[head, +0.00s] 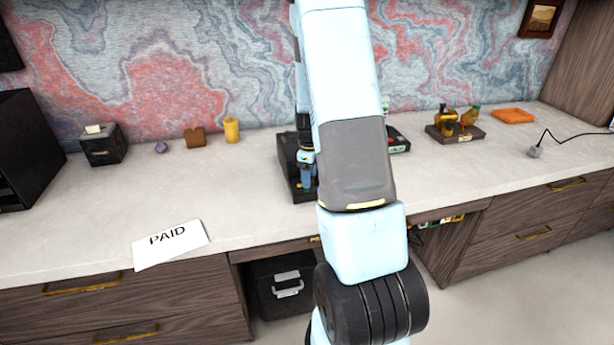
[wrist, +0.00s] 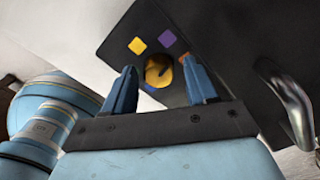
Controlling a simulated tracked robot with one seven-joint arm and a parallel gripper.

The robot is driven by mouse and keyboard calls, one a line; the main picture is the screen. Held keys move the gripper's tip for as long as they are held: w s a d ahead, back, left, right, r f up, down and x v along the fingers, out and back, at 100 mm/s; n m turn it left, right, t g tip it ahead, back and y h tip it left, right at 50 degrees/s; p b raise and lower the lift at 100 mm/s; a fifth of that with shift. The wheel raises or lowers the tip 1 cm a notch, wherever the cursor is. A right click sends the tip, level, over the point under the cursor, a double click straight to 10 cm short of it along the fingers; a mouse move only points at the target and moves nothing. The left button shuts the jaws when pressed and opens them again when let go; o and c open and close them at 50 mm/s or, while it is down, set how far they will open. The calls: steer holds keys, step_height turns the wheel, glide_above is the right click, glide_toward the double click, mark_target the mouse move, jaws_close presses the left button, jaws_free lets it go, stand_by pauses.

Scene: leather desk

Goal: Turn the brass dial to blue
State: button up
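The brass dial (wrist: 155,68) sits on a dark panel (wrist: 128,45) in the wrist view, with a dark mark on its face. Around it are a yellow square (wrist: 138,45), a purple square (wrist: 167,39), an orange-red patch at the right and a small blue patch (wrist: 150,88) below. I cannot tell which colour the dial points to. My gripper (wrist: 160,80) is open, its blue fingers apart on either side of the dial in the picture; contact is unclear. In the head view my gripper (head: 306,178) is at the black box (head: 286,150); my arm hides part of it.
A PAID sign (head: 170,243) lies near the front edge at left. A yellow candle (head: 232,130), brown block (head: 194,137) and black box with a paper (head: 103,146) stand at back left. A brass device (head: 455,125) and orange block (head: 513,115) are at right.

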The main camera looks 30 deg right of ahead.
steer(key=c, duration=0.9)
steer(key=shift+a, duration=0.2)
steer(key=shift+c, duration=0.2)
steer(key=shift+d, duration=0.15)
